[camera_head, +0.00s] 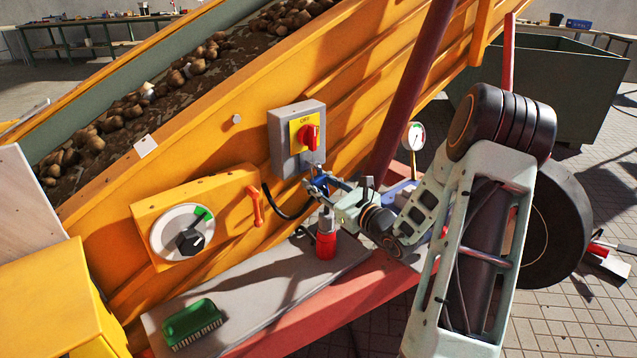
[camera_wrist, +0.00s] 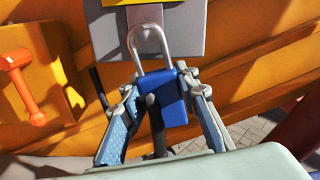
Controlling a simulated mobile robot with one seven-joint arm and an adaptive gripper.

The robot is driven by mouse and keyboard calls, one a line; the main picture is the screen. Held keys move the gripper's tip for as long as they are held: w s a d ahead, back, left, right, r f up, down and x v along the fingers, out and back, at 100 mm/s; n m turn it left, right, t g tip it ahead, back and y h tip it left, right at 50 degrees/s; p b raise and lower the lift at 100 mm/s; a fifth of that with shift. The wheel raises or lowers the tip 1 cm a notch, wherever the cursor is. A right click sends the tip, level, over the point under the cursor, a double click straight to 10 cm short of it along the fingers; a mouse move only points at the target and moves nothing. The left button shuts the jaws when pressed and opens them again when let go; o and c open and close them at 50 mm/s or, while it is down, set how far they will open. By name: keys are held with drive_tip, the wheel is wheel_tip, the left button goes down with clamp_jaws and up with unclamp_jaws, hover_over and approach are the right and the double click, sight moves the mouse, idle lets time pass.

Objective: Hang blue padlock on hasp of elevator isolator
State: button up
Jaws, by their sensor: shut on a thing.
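The elevator isolator (camera_head: 280,148) is a grey box with a yellow plate and a red rotary switch (camera_head: 309,135) on the orange elevator side; the plate reads OFF. The hasp is at its lower part. My gripper (camera_head: 318,184) is just below the box. In the wrist view, my gripper (camera_wrist: 163,92) is shut on the blue padlock (camera_wrist: 173,108), holding its body between the fingers. Its silver shackle (camera_wrist: 136,45) points up and overlaps the isolator's lower grey part. I cannot tell whether the shackle passes through the hasp. In the head view the fingers mostly hide the padlock.
A dial box (camera_head: 146,213) with a green-marked knob and an orange handle (camera_head: 256,206) are left of my gripper. A gauge (camera_head: 414,136) is to the right.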

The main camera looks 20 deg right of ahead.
idle(0.3)
drive_tip(key=o, duration=1.3)
